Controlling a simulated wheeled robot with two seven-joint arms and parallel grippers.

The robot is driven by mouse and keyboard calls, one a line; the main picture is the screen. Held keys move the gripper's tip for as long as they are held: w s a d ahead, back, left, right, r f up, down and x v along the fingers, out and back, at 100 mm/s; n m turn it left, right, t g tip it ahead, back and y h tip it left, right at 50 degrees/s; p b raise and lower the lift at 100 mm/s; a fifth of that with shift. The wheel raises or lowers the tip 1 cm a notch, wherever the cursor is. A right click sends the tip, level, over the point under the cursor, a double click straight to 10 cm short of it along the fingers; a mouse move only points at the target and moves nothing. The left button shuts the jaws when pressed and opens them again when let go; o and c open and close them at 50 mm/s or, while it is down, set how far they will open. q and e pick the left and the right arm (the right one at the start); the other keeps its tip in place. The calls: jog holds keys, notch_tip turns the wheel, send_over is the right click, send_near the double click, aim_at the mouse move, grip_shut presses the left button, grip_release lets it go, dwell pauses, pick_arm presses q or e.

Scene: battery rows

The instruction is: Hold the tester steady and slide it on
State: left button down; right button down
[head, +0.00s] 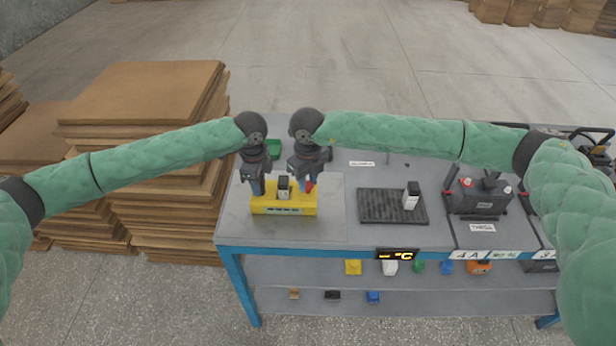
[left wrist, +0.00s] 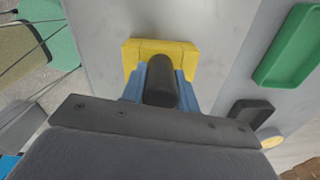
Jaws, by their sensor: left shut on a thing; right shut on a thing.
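The tester looks to be the yellow box (head: 284,210) at the left of the bench, with a small black-and-white block (head: 283,187) upright at it. My left gripper (head: 257,191) is shut at its left end. In the left wrist view the yellow box (left wrist: 172,47) lies just beyond my blue fingers (left wrist: 160,82), with a dark rounded piece between them. My right gripper (head: 307,187) is shut at its right end, beside a small red part (head: 310,187). My fingers hide the exact gripping spots.
A black ribbed mat (head: 380,213) bears a second black-and-white block (head: 411,195) to the right. Further right stands a dark battery (head: 481,197). A green tray (head: 273,149) lies behind the grippers. Bare bench shows between tester and mat. Stacked boards (head: 150,95) stand left.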

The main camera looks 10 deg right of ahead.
jog(key=s, duration=0.3)
jog(key=shift+s+a, duration=0.1)
jog(key=shift+a, duration=0.1)
jog(key=c, duration=1.1)
grip_release()
jog(key=shift+r, duration=0.15)
notch_tip(320, 180, up, 12)
pick_arm(q)
jog(key=c, duration=1)
grip_release()
jog(key=shift+o, duration=0.2)
notch_tip(320, 180, up, 12)
